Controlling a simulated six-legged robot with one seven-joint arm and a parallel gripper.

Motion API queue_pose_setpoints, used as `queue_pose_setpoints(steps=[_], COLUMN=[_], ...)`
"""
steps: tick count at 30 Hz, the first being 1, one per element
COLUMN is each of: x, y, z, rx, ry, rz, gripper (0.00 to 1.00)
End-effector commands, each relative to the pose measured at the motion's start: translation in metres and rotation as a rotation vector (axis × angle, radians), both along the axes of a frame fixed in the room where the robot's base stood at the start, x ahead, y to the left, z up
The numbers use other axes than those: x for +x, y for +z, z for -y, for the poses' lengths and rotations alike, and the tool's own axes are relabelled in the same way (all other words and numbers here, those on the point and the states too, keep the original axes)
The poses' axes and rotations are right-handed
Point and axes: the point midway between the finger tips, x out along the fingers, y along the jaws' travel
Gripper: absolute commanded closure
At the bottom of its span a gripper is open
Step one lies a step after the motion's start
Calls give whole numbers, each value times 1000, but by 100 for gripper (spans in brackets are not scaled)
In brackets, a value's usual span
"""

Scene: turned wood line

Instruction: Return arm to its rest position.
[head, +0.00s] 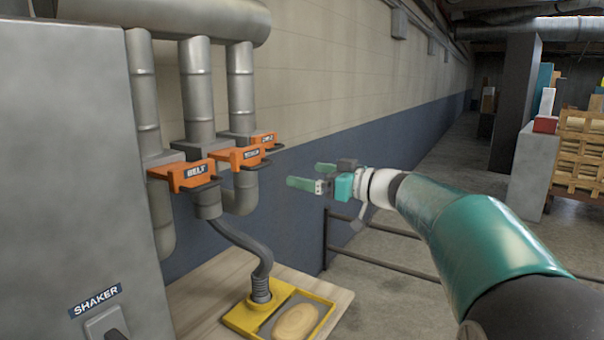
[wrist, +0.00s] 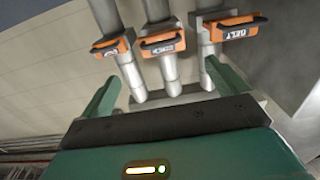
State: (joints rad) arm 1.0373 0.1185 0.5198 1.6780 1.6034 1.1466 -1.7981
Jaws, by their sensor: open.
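My gripper (head: 308,178) is in the middle of the head view, to the right of the orange gates and apart from them. Its green fingers are spread with nothing between them. In the wrist view my gripper (wrist: 160,95) also shows open and empty, with the pipes and gates beyond it. My arm reaches in from the lower right of the head view.
Orange gates, one labelled BELT (head: 195,173), sit on grey pipes at left. A grey cabinet (head: 70,170) marked SHAKER stands nearest. A yellow tray (head: 245,318) is on a wooden bench top (head: 190,300). A dark railing (head: 385,265) runs below my gripper.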

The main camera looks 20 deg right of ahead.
Motion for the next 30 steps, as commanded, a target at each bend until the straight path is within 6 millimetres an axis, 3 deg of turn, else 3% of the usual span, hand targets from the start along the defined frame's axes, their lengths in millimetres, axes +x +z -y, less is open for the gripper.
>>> queue_pose_setpoints(steps=[14,17,19,24,27,30], x=[0,-5,-14,-66,-107,-151], y=[-2,-14,-30,-91,-123,-151], z=[-5,-27,-55,-130,-155,-167], rx=[-2,-16,-38,-129,-188,-243], ry=[5,28,50,55,2,-82], rz=[-12,-82,-181,-527,-704,-846], gripper=[1,1,1,1,1,1])
